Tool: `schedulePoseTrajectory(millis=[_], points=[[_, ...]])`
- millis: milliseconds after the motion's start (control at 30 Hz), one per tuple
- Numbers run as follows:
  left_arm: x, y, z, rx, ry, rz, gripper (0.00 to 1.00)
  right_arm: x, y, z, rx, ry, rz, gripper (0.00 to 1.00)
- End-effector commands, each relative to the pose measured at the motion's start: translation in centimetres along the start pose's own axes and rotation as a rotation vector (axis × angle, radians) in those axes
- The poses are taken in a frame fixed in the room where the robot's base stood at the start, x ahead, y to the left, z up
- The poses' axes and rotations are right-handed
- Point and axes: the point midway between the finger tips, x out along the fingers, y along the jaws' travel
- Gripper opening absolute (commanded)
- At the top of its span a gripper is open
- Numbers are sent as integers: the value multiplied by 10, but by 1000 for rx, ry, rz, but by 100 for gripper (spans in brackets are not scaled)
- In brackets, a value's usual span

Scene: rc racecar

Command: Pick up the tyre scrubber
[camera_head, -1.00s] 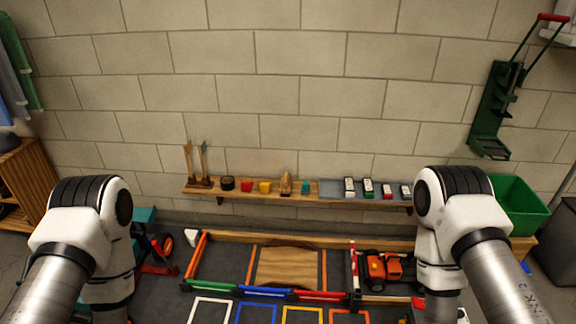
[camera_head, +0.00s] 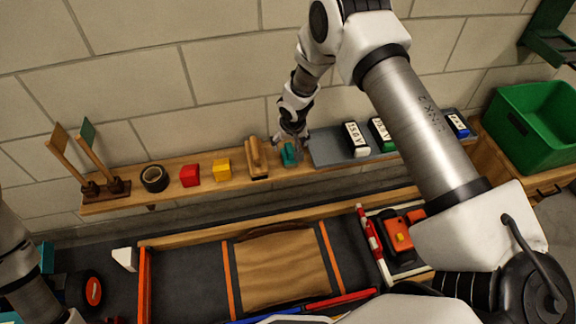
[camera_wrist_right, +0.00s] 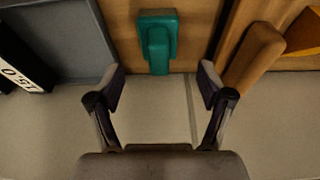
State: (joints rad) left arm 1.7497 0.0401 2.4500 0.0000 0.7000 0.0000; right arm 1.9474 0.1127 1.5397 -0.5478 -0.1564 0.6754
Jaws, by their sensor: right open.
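A teal block with a raised grip, which looks like the tyre scrubber (camera_head: 288,156), sits on the wooden wall shelf. In the right wrist view the scrubber (camera_wrist_right: 158,42) is at top centre, upright on the shelf. My right gripper (camera_head: 291,143) is at the scrubber in the head view and partly covers it. In the wrist view the open fingers (camera_wrist_right: 161,80) stand to either side of the grip's line, short of it and apart from it. Nothing is between them. Of my left arm only links show at the left edge; its gripper is out of view.
A wooden hand tool (camera_head: 257,160) stands close to the left of the scrubber, and a grey tray (camera_head: 327,146) with labelled packs close to its right. Yellow (camera_head: 222,169) and red (camera_head: 190,176) blocks and a black roll (camera_head: 154,178) are farther left. The wall is behind.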

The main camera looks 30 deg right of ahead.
Motion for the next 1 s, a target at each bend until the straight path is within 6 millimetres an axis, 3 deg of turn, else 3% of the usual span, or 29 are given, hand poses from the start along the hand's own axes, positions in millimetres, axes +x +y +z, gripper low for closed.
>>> schedulePoseTrajectory(millis=[400,633,667,833,1000], points=[[17,0,0,0,0,0,40,66,0,0,0,-3,0,79],[16,0,0,0,0,0,40,68,0,0,-1,-2,-1,79],[16,0,0,0,0,0,40,68,0,0,-1,-3,-1,76],[16,0,0,0,0,0,40,68,0,0,-1,-3,-1,15],[16,0,0,0,0,0,40,68,0,0,-1,-3,0,12]])
